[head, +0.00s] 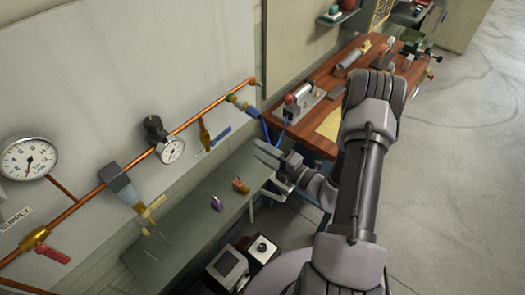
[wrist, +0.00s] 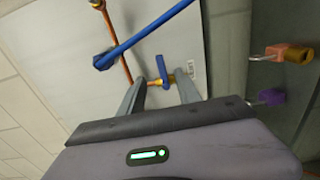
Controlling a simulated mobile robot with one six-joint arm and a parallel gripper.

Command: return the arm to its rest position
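My arm (head: 362,180) reaches up and forward from the bottom right of the head view, bent at the elbow. My gripper (head: 257,149) hangs in the air in front of the wall pipe, above the grey bench. In the wrist view my gripper (wrist: 160,77) has its two fingers well apart. A blue valve handle (wrist: 163,69) on the wall shows between the fingertips, behind them; I see no thing held. How far the fingers are from that handle is hard to tell.
A copper pipe (head: 90,197) with gauges and valves runs along the wall. An orange padlock (head: 240,185) and a purple padlock (head: 216,204) are on the grey bench (head: 190,235). A wooden workbench (head: 325,85) with tools stands behind my arm. Open floor (head: 460,190) lies right.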

